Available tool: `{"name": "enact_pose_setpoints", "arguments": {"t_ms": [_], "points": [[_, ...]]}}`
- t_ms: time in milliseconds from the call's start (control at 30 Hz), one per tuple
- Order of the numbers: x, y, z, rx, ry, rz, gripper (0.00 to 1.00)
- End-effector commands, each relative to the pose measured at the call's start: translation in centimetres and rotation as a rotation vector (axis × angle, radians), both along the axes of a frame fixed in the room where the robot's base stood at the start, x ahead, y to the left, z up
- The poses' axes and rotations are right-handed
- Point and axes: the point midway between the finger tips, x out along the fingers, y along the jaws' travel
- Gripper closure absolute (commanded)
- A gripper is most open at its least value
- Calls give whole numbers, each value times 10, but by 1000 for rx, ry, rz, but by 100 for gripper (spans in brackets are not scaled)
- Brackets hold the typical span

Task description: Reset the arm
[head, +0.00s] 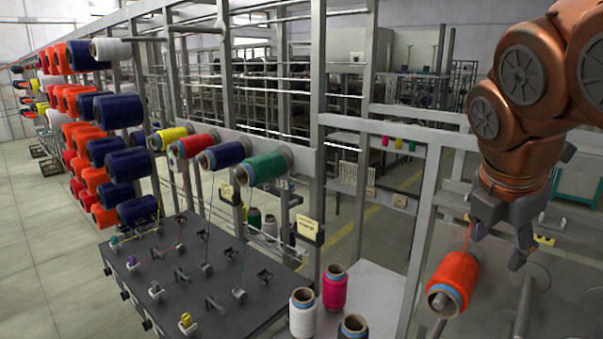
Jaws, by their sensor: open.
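My copper-coloured arm comes in from the top right of the head view. My gripper (497,246) hangs at its end with its dark fingers spread, open and empty. An orange-red bobbin (456,280) is just below and left of the fingers, tilted, with a blue band at its near end. An orange thread runs up from it past the left finger. I cannot tell whether a finger touches the bobbin.
A white spool (303,315), a pink spool (335,288) and a dark spool (353,328) stand on a pale table (375,290). A dark winding table (215,290) is left. A rack holds coloured bobbins, including a green one (266,169). Grey frame posts (427,200) stand left of my gripper.

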Motion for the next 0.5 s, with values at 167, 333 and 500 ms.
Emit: {"name": "enact_pose_setpoints", "arguments": {"t_ms": [167,333,500], "points": [[-20,21,-52,98,-7,-252,47],[-44,37,-103,188,-6,-532,47],[-74,53,-154,269,2,-850,47]]}}
